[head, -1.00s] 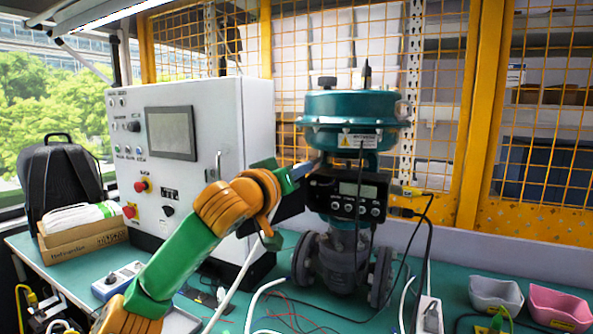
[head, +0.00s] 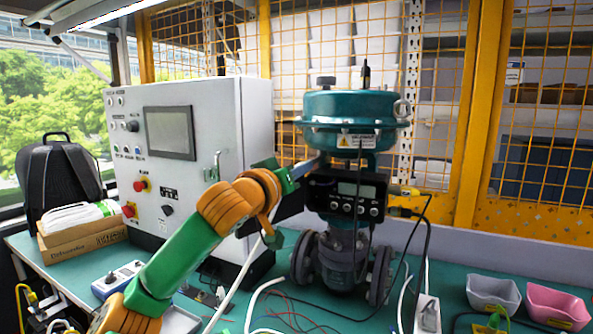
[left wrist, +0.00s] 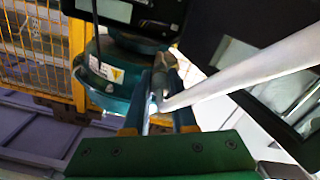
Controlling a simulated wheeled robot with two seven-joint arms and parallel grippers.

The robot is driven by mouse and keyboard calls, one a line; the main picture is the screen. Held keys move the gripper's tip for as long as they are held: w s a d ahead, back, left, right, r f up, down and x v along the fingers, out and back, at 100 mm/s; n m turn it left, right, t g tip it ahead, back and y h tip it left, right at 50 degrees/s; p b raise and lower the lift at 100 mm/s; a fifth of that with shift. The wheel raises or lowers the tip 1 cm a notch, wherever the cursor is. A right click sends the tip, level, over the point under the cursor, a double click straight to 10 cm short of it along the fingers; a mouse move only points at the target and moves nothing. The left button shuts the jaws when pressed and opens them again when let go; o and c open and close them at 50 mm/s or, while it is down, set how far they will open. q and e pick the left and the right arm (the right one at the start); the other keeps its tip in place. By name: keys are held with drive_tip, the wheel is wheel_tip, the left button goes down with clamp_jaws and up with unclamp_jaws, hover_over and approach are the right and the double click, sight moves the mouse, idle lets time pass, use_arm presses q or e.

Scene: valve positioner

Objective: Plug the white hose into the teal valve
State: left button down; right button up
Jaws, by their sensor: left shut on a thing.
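The teal valve (head: 350,110) stands upright on the bench, with a black positioner box (head: 346,194) with a display below its round top. In the left wrist view, my left gripper (left wrist: 158,95) is shut on the end of the white hose (left wrist: 245,70). The white hose (head: 237,287) hangs below the gripper. Whether its tip touches the valve is unclear. My right gripper is out of view.
A white control cabinet (head: 250,120) stands left of the valve, close to my left arm. Black cables (head: 428,240) run down the valve's right side. A grey bin (head: 493,293) and a pink bin (head: 557,306) stand at right. Thin red wires lie on the green bench (head: 285,305).

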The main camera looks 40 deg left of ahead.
use_arm(q)
drive_tip(key=shift+w, duration=0.2)
drive_tip(key=c, duration=0.7)
unclamp_jaws()
drive_tip(key=shift+o, duration=0.2)
